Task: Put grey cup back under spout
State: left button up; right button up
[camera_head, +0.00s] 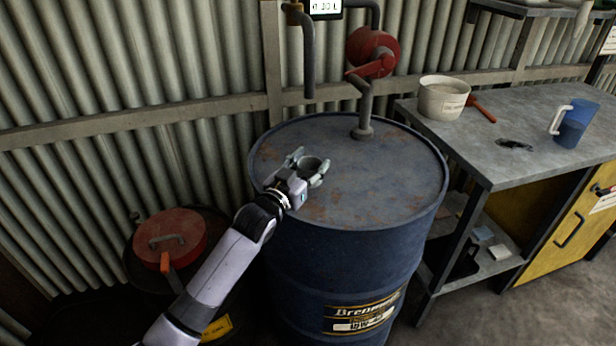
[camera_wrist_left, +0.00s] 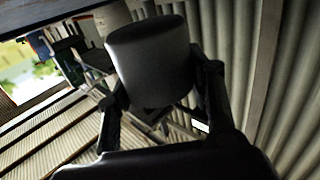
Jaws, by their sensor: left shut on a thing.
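The small grey cup (camera_head: 310,167) is between the fingers of my left gripper (camera_head: 312,161), which is shut on it. In the head view the cup appears over the left part of the blue drum's top (camera_head: 365,195); I cannot tell whether it touches it. The left wrist view shows the cup (camera_wrist_left: 150,58) large between the two fingers. The spout (camera_head: 309,70) is a grey pipe hanging down behind the drum, its open end up and behind the cup in the picture. My right gripper is not in view.
A red hand pump (camera_head: 372,55) stands on a pipe at the drum's back. A metal bench (camera_head: 500,150) to the right holds a white tub (camera_head: 443,98) and a blue jug (camera_head: 573,124). A red-lidded container (camera_head: 180,236) stands at left. The drum top's front is clear.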

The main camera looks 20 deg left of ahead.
aim_at(309, 176)
pick_arm(q)
jog(key=shift+s+f, duration=0.1)
jog(key=shift+f, duration=1.7)
jog(key=o, duration=1.3)
jog(key=shift+c, duration=0.2)
jog(key=shift+s+r, duration=0.1)
jog(key=s+a, duration=0.2)
jog(key=s, duration=0.9)
jog(key=shift+s+a+b, duration=0.15)
jog(key=shift+s+b, duration=0.15)
jog(key=shift+b, duration=0.05)
